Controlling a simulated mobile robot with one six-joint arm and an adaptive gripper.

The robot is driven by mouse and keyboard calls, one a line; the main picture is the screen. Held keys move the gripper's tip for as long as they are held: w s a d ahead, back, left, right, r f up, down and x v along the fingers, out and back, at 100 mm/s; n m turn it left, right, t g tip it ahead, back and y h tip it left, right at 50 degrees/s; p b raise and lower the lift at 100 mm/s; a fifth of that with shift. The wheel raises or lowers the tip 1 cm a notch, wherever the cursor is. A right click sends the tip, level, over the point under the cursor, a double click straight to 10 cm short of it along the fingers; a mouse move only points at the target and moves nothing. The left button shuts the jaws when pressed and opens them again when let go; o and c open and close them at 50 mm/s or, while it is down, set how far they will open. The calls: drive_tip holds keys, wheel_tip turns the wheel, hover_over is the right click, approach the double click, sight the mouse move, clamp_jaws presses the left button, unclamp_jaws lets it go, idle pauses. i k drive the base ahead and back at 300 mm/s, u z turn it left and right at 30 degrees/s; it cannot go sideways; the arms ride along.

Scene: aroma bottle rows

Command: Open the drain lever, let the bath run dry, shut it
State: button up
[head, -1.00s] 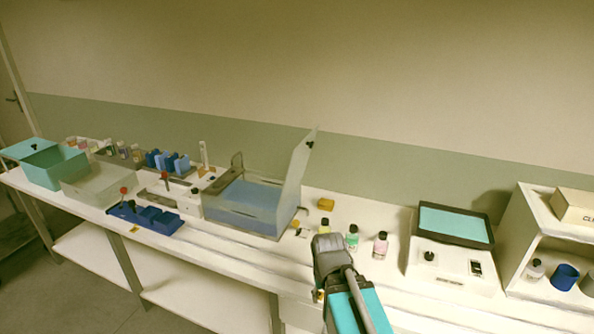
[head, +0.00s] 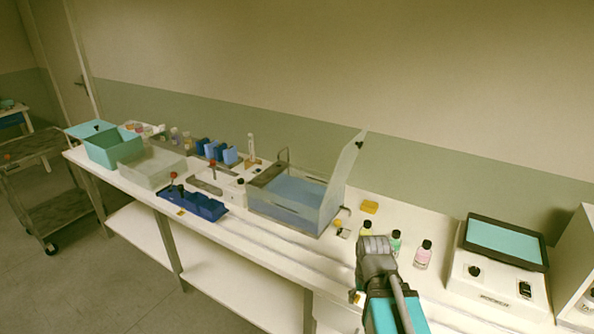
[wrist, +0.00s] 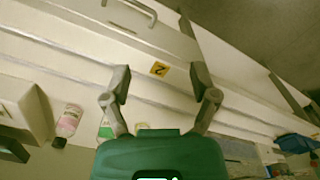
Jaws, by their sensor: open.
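The bath (head: 322,213) is a clear-walled tank of blue water on the bench, its lid (head: 345,172) standing raised on the right side. A small yellow-orange part with a dark piece (head: 338,224) sits by its lower right corner; I cannot tell whether this is the drain lever. A red-knobbed lever (head: 212,164) stands left of the bath. My gripper (head: 372,243) is in front of the bottles, right of the bath. In the wrist view its two fingers (wrist: 160,88) are spread and empty above the bench front, near a yellow label marked 2 (wrist: 159,69).
A pink bottle (head: 423,255) and a green bottle (head: 395,243) stand close right of my gripper. A yellow block (head: 369,207) lies behind. A teal-screened device (head: 500,270) stands right. A cart (head: 45,185) stands on the floor.

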sight(337, 223)
drive_tip(key=u, duration=0.2)
drive_tip(key=k, duration=0.55)
drive_tip(key=u, duration=0.55)
drive_tip(key=k, duration=0.8)
drive_tip(key=u, duration=0.7)
drive_tip(key=i, duration=2.15)
drive_tip(key=z, duration=0.65)
drive_tip(key=i, duration=0.55)
drive_tip(key=z, duration=0.55)
